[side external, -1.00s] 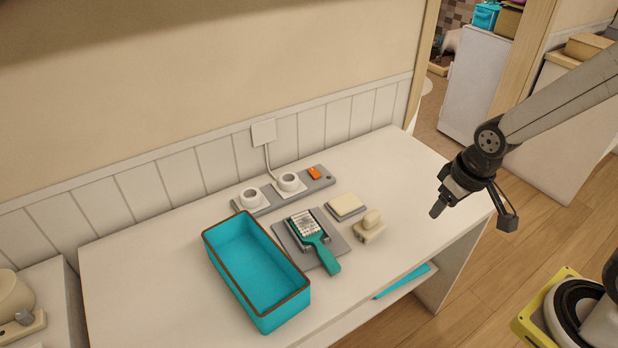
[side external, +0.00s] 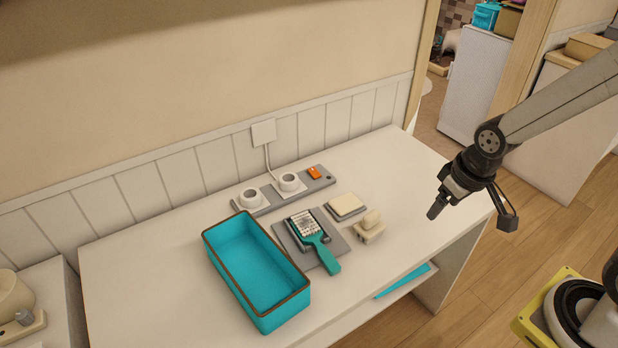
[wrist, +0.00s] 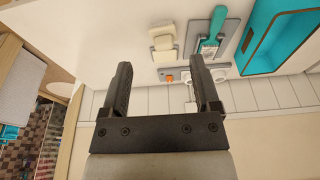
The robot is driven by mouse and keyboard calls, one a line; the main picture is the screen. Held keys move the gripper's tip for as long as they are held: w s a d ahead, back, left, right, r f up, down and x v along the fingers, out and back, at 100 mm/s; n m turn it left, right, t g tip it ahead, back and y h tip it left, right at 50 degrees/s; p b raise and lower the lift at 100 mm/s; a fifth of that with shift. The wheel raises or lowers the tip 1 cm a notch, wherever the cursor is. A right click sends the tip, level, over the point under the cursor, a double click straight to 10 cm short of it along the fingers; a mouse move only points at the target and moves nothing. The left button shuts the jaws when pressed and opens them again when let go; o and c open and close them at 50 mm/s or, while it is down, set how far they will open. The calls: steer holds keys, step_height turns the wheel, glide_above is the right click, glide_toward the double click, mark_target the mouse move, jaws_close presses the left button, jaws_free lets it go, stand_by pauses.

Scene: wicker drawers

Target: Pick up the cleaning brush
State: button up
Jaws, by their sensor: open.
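The cleaning brush (side external: 314,241) has a teal handle and a pale bristle head. It lies on a flat grey plate (side external: 332,262) on the white table, its handle pointing toward the front edge. It also shows in the wrist view (wrist: 214,32), beyond my fingers. My gripper (side external: 434,208) is at the right of the side view, above the table's right end and well apart from the brush. In the wrist view my gripper (wrist: 160,88) has its two dark fingers spread with nothing between them.
A teal open box (side external: 262,268) stands left of the brush. Behind the brush is a grey strip with two white round holders (side external: 289,182) and an orange item (side external: 314,172). A sponge-like block (side external: 345,206) and a cream block with a knob (side external: 370,227) are to its right.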

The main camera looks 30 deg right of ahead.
steer(key=n+g, duration=0.2)
steer(key=n, duration=1.6)
glide_above(372, 213)
steer(key=s, duration=0.1)
step_height(372, 213, down, 10)
steer(key=shift+d+f, duration=0.1)
steer(key=shift+f, duration=0.15)
steer(key=shift+w+f+n+g, duration=0.3)
steer(key=shift+w+f+n, duration=0.1)
steer(key=shift+f+n, duration=0.2)
steer(key=shift+f, duration=1.3)
steer(key=shift+f, duration=0.1)
steer(key=shift+f, duration=2.5)
